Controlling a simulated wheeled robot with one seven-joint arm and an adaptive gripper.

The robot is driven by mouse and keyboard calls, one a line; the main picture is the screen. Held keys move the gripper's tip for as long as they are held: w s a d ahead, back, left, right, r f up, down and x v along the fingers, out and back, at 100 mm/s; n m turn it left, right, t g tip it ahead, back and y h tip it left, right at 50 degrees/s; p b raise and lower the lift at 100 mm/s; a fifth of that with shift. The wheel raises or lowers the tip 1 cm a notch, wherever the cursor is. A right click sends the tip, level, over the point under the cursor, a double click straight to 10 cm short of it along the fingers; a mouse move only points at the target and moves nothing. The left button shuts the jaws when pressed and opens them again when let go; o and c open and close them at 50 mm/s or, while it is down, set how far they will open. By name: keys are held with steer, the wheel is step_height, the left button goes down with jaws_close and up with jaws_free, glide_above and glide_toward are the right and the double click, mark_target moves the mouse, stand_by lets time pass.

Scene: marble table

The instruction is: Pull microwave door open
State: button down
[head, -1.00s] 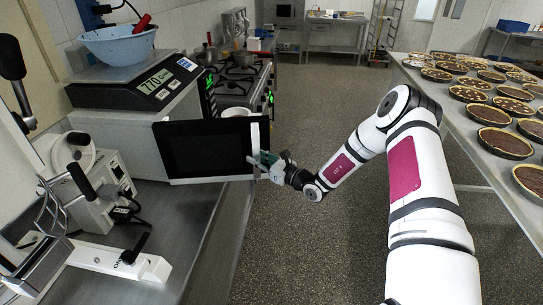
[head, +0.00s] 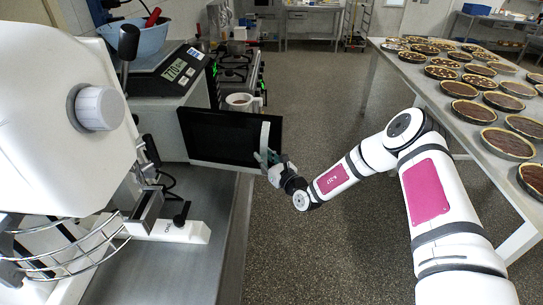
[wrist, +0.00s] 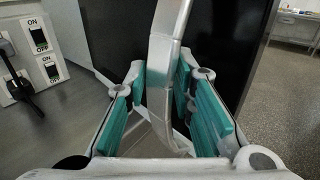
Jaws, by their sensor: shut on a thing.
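The microwave door (head: 222,136) is a black panel with a pale vertical handle (head: 265,140) near its right edge. It stands beyond the grey counter in the head view. I cannot make out the microwave's body behind it, or how wide any gap is. My gripper (head: 268,158) is at the lower part of the handle. In the wrist view the handle (wrist: 163,75) runs between the teal finger pads of my gripper (wrist: 172,90), with the black door (wrist: 120,35) behind. My gripper is shut on the handle.
A large white mixer (head: 60,120) with a wire guard fills the near left. A scale (head: 165,72) with a blue bowl (head: 138,38) stands behind the door, and a mug (head: 242,102) shows above it. A table of pies (head: 480,112) is at right. The floor between is clear.

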steer(key=shift+w+a+r, duration=0.1)
steer(key=shift+a+r, duration=0.05)
steer(key=shift+r, duration=0.05)
steer(key=c, duration=1.4)
jaws_free()
steer(key=shift+o, duration=0.2)
steer(key=shift+f, duration=0.1)
steer(key=shift+s+d+f, duration=0.1)
steer(key=shift+s+d, duration=0.25)
steer(key=shift+s, duration=0.15)
steer(key=v, duration=1.1)
steer(key=shift+a, duration=0.1)
